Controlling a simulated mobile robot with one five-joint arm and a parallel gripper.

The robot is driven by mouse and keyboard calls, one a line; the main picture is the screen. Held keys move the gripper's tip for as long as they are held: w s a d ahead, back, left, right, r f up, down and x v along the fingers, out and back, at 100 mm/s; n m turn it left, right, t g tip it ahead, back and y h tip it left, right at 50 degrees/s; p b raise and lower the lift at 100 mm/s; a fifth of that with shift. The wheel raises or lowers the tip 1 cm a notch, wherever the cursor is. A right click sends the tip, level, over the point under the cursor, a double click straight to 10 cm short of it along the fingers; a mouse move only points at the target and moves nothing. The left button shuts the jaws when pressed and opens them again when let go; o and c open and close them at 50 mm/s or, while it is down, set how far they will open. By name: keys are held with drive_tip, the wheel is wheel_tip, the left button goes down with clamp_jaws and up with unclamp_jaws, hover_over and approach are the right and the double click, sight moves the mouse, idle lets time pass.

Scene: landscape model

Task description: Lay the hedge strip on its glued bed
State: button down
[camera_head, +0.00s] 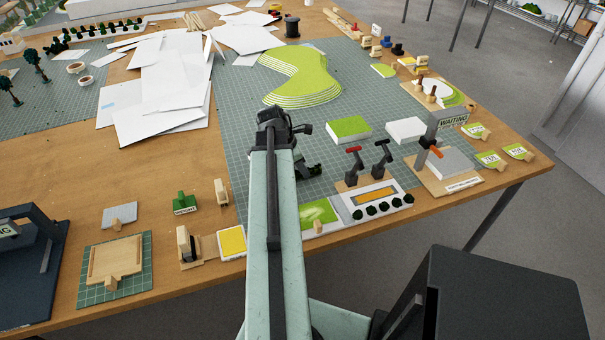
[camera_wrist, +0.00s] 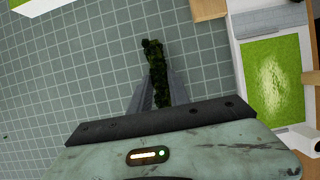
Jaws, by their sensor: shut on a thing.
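My gripper (camera_wrist: 157,88) is shut on a dark green, bushy hedge strip (camera_wrist: 153,58). The strip's far end sticks out past the fingertips over the green cutting mat. In the head view the strip (camera_head: 313,169) shows only in part beside my arm, which hides much of the gripper. A glossy green panel in a pale frame (camera_wrist: 272,78) lies to the right of the gripper in the wrist view. It also shows in the head view (camera_head: 318,213), nearer than the gripper. It may be the glued bed; no label confirms this. The strip is apart from the panel.
Two lever clamps (camera_head: 367,167) stand right of the gripper, behind a white board with an orange inset (camera_head: 376,194) and dark bushes. A grass-topped block (camera_head: 349,129) and a contoured green hill (camera_head: 302,78) are on the mat. Paper sheets (camera_head: 172,77) lie left.

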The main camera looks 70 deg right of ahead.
drive_tip(key=shift+f, duration=0.15)
drive_tip(key=c, duration=1.2)
unclamp_jaws()
drive_tip(key=shift+c, duration=0.2)
drive_tip(key=p+v, duration=0.7)
drive_tip(key=v, duration=0.1)
drive_tip(key=shift+s, duration=0.15)
